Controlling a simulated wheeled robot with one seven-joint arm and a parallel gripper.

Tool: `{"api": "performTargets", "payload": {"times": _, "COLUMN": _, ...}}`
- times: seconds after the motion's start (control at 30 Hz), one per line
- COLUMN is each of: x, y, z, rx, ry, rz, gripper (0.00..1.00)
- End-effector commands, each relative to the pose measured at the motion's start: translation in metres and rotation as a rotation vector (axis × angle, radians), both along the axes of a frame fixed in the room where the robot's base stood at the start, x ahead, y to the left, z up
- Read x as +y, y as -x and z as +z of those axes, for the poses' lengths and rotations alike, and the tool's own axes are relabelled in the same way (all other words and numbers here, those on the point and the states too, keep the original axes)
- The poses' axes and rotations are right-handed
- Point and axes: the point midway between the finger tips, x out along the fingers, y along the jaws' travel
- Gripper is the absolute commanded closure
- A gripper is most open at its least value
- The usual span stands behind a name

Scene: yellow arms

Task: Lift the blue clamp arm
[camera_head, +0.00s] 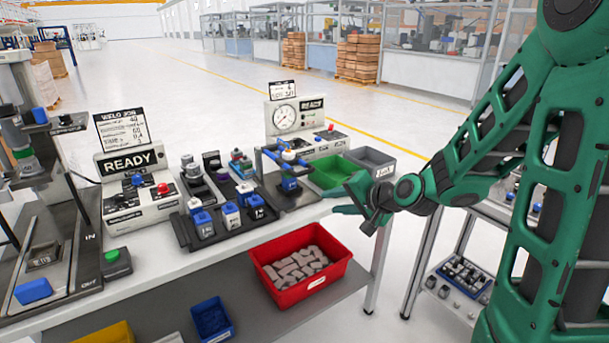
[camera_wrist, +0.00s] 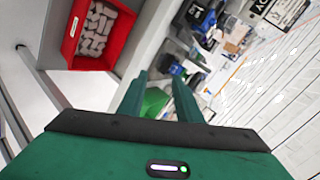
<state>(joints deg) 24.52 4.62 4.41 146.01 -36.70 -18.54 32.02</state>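The blue clamp arm (camera_head: 273,156) sits on a dark fixture (camera_head: 294,197) on the workbench, in front of the gauge unit. It is roughly level, with blue parts around a post. My gripper (camera_head: 330,201) is to the right of the fixture and nearer the bench's front edge, apart from the clamp. In the wrist view my gripper's two green fingers (camera_wrist: 160,95) are spread with a gap and nothing held between them. Blue parts show beyond the right finger in the wrist view, too small to tell which is the clamp arm.
A green bin (camera_head: 333,174) and a grey bin (camera_head: 373,158) stand right of the fixture, close behind my gripper. A black tray (camera_head: 183,233) with blue-capped parts lies to the left. A red bin (camera_head: 262,268) of grey pieces sits below, on the lower shelf.

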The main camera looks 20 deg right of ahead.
Motion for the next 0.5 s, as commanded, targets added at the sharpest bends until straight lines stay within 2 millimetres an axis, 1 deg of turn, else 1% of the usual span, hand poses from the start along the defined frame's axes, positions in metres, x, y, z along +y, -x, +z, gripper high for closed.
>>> {"api": "performTargets", "payload": {"times": 0.03, "x": 0.005, "y": -0.012, "z": 0.003, "rx": -0.034, "ry": -0.079, "rz": -0.032, "gripper": 0.68}}
{"api": "performTargets", "payload": {"times": 0.1, "x": 0.010, "y": -0.027, "z": 0.014, "rx": -0.087, "ry": -0.185, "rz": -0.078, "gripper": 0.68}}
{"api": "performTargets", "payload": {"times": 0.2, "x": 0.011, "y": -0.040, "z": 0.026, "rx": -0.140, "ry": -0.305, "rz": -0.134, "gripper": 0.68}}
{"api": "performTargets", "payload": {"times": 0.33, "x": 0.010, "y": -0.050, "z": 0.036, "rx": -0.177, "ry": -0.393, "rz": -0.176, "gripper": 0.68}}
{"api": "performTargets", "payload": {"times": 0.5, "x": 0.013, "y": -0.061, "z": 0.037, "rx": -0.189, "ry": -0.418, "rz": -0.187, "gripper": 0.68}}
